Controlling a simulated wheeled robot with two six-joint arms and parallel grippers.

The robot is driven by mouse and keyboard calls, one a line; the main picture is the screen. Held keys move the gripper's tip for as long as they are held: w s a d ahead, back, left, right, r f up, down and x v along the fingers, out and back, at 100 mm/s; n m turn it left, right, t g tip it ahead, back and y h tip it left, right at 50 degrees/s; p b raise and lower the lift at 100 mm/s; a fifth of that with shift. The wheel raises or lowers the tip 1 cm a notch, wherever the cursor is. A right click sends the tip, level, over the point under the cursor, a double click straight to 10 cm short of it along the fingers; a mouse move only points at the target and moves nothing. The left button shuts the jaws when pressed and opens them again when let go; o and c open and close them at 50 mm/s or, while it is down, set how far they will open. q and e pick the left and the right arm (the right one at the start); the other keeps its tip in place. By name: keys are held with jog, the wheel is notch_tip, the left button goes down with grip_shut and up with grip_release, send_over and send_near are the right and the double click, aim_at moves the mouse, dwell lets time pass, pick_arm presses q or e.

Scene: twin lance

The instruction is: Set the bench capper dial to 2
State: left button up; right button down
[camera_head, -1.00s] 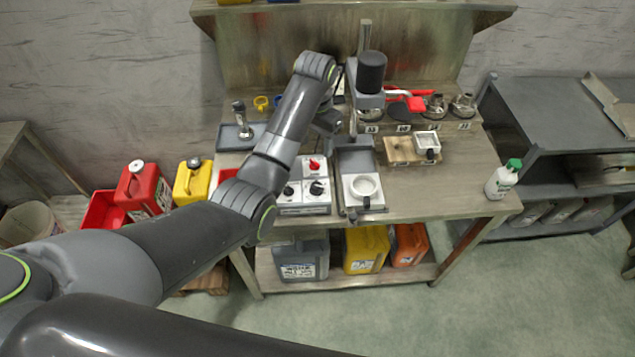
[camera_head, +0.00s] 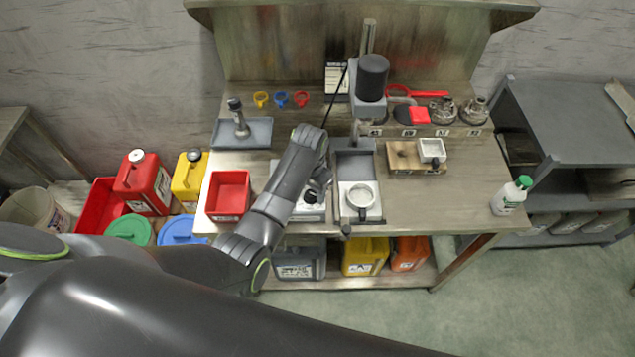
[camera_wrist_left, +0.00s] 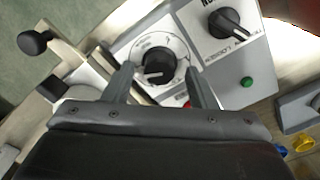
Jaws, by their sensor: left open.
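The control box (camera_head: 310,213) stands on the bench beside the bench capper (camera_head: 371,78), partly hidden by my left arm. The scale numbers are too small to read. In the head view the left gripper (camera_head: 316,181) is over the box, mostly hidden by its wrist.
A red bin (camera_head: 229,193) is left of my arm. A white cup (camera_head: 361,197) sits on the capper base at the right. A green button (camera_wrist_left: 246,82) is near the right finger. A green-capped bottle (camera_head: 511,195) stands at the bench's right edge.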

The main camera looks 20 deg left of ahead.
pick_arm(q)
jog(key=shift+f, duration=0.45)
jog(key=shift+s+r, duration=0.1)
jog(key=shift+s, duration=0.1)
jog(key=shift+c, duration=0.3)
jog(key=c, duration=0.9)
jog(key=shift+n, duration=0.3)
jog(key=n, duration=0.5)
jog(key=shift+w, duration=0.1)
jog(key=n, duration=0.6)
